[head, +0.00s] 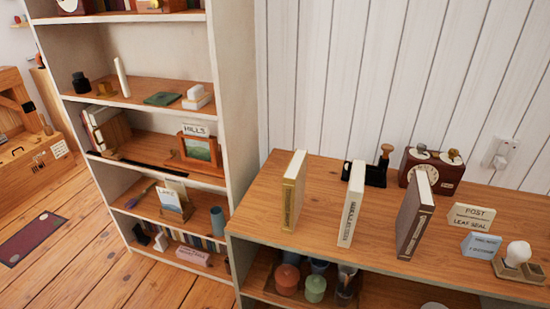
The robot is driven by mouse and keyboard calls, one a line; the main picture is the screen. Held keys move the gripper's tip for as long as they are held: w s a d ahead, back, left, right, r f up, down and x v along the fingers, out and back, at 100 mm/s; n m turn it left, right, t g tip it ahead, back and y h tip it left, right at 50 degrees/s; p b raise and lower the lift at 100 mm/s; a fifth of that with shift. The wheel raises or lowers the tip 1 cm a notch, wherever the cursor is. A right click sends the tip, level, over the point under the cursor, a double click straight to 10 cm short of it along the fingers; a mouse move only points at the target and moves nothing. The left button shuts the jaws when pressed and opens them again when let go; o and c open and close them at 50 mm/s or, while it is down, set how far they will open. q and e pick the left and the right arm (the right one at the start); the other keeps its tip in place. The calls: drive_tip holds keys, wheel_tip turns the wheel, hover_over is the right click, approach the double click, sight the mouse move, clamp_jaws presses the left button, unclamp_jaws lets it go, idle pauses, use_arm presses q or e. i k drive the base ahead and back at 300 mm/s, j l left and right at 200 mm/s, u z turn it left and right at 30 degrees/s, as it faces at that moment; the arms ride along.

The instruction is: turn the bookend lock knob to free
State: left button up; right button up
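The left bookcase's middle shelf (150,150) holds a few upright books (93,129) at its left end. A brown wooden block (117,130) stands against them and looks like the bookend. A dark strip lies on the shelf near its foot. I cannot make out a lock knob or its setting at this size. Neither of my grippers is in view.
A HILLS card (196,129) and a framed picture (198,150) stand right of the block. A wooden cabinet top (265,215) on the right carries three upright books, a dark red box (432,167) and small signs. Floor (90,240) before the bookcase is mostly clear.

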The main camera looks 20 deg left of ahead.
sight(113, 149)
drive_tip(key=u, duration=1.75)
drive_tip(key=i+z, duration=0.1)
drive_tip(key=z, duration=0.25)
drive_tip(key=i+j+z, duration=0.1)
drive_tip(key=z, duration=0.25)
drive_tip(key=j+z, duration=0.15)
drive_tip(key=z, duration=0.25)
drive_tip(key=i+j, duration=0.05)
